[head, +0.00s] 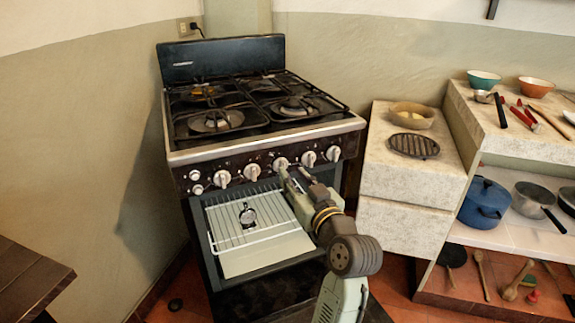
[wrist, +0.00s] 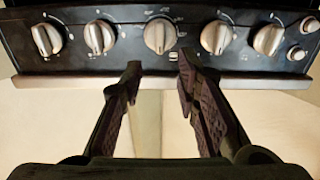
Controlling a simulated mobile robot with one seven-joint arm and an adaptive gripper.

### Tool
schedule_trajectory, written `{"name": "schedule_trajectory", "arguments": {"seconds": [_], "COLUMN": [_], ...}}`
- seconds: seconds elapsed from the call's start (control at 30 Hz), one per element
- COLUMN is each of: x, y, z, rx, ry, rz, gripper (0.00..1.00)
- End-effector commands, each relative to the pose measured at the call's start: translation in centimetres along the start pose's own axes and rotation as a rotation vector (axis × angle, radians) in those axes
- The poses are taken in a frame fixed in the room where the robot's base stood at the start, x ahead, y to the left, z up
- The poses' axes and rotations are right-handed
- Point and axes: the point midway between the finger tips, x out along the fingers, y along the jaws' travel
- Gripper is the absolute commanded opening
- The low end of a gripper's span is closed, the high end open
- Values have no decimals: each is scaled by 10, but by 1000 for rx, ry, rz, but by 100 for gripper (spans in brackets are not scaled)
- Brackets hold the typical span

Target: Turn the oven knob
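The oven (head: 265,145) is a black and steel gas stove with a row of several white-grey knobs on its dark front panel. My gripper (head: 292,179) is in front of the panel, close to the middle knob (head: 280,164). In the wrist view, this middle knob (wrist: 160,35) is nearly centred between and beyond the two fingertips, its grip ridge roughly upright. My gripper (wrist: 160,66) is open and empty there, and its fingers appear apart from the knob. Two knobs (wrist: 47,38) on the left of the wrist view have tilted ridges. Part of the panel is behind my gripper in the head view.
A pale stone counter (head: 375,175) with a bowl (head: 411,115) stands to the right. A dark table (head: 30,285) is at lower left.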

Motion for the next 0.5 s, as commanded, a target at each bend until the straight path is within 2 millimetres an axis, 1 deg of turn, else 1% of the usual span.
{"name": "schedule_trajectory", "arguments": {"seconds": [0.03,0.2,0.33,0.5], "x": [11,38,51,56], "y": [-1,-1,0,0], "z": [-2,-2,-1,0], "rx": [1,1,0,-1], "ry": [-2,0,1,0], "rz": [-2,-2,0,1], "gripper": [29,29,29,29]}}
